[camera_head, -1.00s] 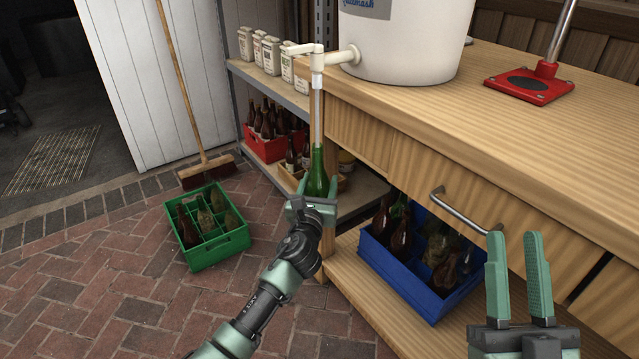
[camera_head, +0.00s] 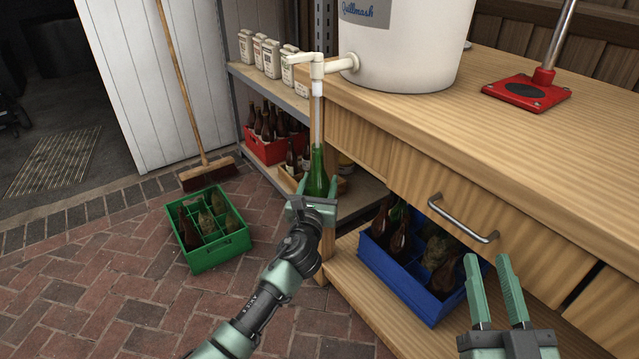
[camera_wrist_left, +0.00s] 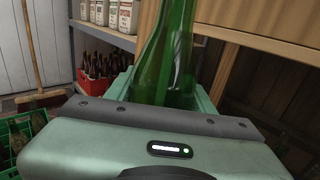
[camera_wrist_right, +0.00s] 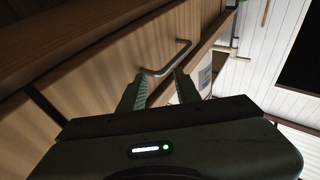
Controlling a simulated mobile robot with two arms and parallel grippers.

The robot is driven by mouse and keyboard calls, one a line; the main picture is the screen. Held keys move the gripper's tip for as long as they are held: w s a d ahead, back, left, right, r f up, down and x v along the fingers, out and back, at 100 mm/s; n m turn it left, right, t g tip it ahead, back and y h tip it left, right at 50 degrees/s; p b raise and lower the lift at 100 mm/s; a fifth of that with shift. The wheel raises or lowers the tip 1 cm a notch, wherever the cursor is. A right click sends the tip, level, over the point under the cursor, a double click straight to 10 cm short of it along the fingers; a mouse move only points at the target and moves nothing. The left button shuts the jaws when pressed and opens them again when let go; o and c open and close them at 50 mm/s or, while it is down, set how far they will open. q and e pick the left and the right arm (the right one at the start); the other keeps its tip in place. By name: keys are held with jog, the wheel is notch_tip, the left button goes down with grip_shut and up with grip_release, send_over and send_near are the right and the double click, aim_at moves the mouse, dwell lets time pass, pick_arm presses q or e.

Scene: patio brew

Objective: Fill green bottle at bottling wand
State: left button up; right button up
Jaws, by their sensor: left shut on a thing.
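The green bottle (camera_head: 317,172) stands upright below the tap at the bench corner. My left gripper (camera_head: 312,200) is shut on its lower part; the bottle also shows between the fingers in the left wrist view (camera_wrist_left: 166,60). The pale bottling wand (camera_head: 317,110) hangs from the white tap (camera_head: 318,66) of the white bucket (camera_head: 400,50). The wand's lower end goes down into the bottle's neck. I cannot tell the fill level. My right gripper (camera_head: 492,285) is open and empty in front of the bench, below the drawer handle (camera_head: 462,222).
A blue crate (camera_head: 415,290) with bottles sits on the bench's lower shelf. A green crate (camera_head: 222,250) with bottles stands on the brick floor at left. A broom (camera_head: 207,170) leans behind it. A red-based capper (camera_head: 526,93) stands on the bench top (camera_head: 560,140).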

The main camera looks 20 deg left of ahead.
aim_at(320, 171)
pick_arm(q)
jog(key=shift+r+p, duration=0.3)
jog(key=shift+r, duration=0.35)
jog(key=shift+r+p, duration=0.3)
jog(key=shift+p, duration=0.25)
jog(key=shift+r+p, duration=0.3)
jog(key=shift+p, duration=0.05)
jog(key=shift+r+p, duration=0.3)
jog(key=shift+p, duration=0.05)
pick_arm(e)
notch_tip(320, 171, down, 14)
jog(key=s+d+g+h, duration=0.2)
jog(key=g, duration=0.6)
jog(key=shift+s+d+f+h, duration=0.15)
jog(key=shift+s+d+h, duration=0.2)
jog(key=shift+s+h, duration=0.05)
pick_arm(q)
jog(key=shift+r, duration=0.15)
pick_arm(e)
jog(key=shift+s+d+f+g, duration=0.25)
jog(key=shift+s+f+g, duration=0.2)
jog(key=shift+f+g, duration=0.15)
